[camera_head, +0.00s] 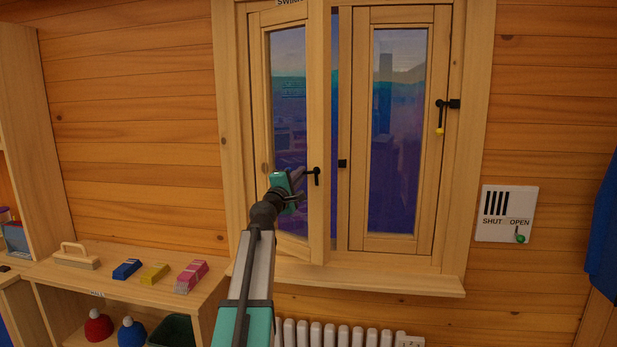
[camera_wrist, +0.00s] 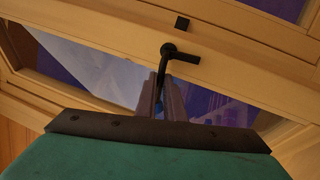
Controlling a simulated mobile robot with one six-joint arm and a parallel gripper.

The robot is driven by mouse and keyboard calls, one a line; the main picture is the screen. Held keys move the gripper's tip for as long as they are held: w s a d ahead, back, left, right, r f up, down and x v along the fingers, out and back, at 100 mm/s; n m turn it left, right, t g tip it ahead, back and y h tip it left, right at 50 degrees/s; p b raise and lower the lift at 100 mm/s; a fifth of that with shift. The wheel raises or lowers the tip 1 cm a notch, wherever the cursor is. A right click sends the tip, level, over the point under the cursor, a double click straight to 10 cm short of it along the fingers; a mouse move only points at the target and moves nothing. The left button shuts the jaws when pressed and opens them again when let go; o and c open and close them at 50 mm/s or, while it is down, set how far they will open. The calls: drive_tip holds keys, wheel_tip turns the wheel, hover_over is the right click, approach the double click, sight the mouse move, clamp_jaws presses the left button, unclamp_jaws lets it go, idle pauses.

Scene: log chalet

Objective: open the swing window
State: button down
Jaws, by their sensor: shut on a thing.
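The swing window has two wooden sashes. The left sash (camera_head: 318,120) stands slightly ajar, with a gap between it and the right sash (camera_head: 358,130). A black handle (camera_head: 317,174) sits on the left sash's inner stile; it also shows in the wrist view (camera_wrist: 168,58), with one arm running down between my fingers. My gripper (camera_head: 300,172) is at this handle and shut on it; in the wrist view the fingertips (camera_wrist: 165,90) close around its lower part. The right sash looks closed. A black catch (camera_head: 342,163) sits between the sashes.
A black stay with a yellow tip (camera_head: 440,118) is on the right frame. A SHUT/OPEN panel (camera_head: 507,214) hangs at right. A low shelf (camera_head: 110,290) with small blocks stands at left. A radiator (camera_head: 330,334) is below the sill (camera_head: 400,281).

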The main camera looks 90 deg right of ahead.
drive_tip(key=shift+w, duration=0.2)
drive_tip(key=c, duration=1.9)
unclamp_jaws()
drive_tip(key=shift+o, duration=0.2)
drive_tip(key=shift+s, duration=0.1)
drive_tip(key=b+v, duration=0.3)
drive_tip(key=v, duration=1)
drive_tip(key=shift+a+b, duration=0.35)
